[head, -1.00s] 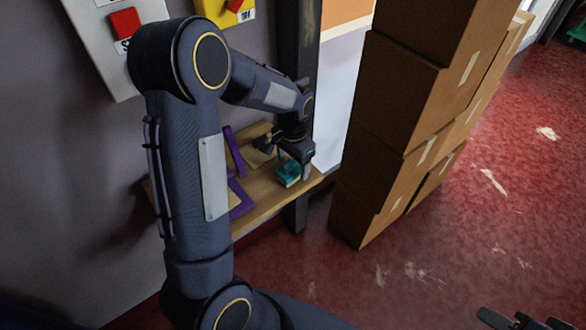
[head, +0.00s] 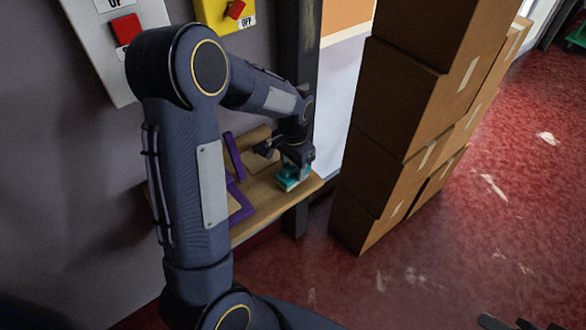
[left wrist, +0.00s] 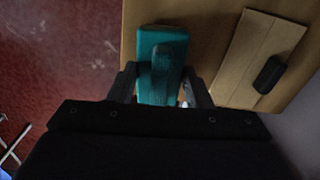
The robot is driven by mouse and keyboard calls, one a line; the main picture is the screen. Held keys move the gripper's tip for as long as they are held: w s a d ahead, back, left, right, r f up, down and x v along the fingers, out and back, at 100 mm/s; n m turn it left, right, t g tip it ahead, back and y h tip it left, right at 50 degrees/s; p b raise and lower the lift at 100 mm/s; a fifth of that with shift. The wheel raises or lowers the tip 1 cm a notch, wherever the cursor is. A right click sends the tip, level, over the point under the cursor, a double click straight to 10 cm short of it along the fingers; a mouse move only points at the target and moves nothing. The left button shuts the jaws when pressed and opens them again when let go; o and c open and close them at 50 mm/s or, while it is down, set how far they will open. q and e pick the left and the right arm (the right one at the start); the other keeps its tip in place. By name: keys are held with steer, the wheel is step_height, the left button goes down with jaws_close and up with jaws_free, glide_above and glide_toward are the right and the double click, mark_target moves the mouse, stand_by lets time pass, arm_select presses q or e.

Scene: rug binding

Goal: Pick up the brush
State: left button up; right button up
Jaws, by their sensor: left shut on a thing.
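The brush is a teal block (head: 290,181) at the right end of a wooden shelf (head: 270,205) in the head view. It also shows in the left wrist view, as a teal body (left wrist: 158,50) between the fingers. My left gripper (head: 298,170) is lowered over it and shut on it, with one finger along each side in the left wrist view (left wrist: 165,90). The brush appears still at shelf level; I cannot tell whether it touches the wood. My right gripper (head: 520,322) shows only as dark tips at the bottom right edge, and its jaw state is unclear.
A purple-edged thing (head: 238,205) and a tan board with a black handle (left wrist: 265,60) lie on the shelf. A dark post stands beside the shelf's right end. Tall stacked cardboard boxes (head: 385,140) stand right of it. The red floor is open beyond.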

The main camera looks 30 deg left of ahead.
arm_select(q)
step_height(320, 180, up, 2)
steer(key=shift+w+r, duration=0.1)
steer(key=shift+r, duration=0.1)
steer(key=s+d+r+b, duration=0.1)
steer(key=s+d+r, duration=0.5)
steer(key=d+r, duration=0.4)
steer(key=d, duration=0.3)
steer(key=shift+a, duration=0.1)
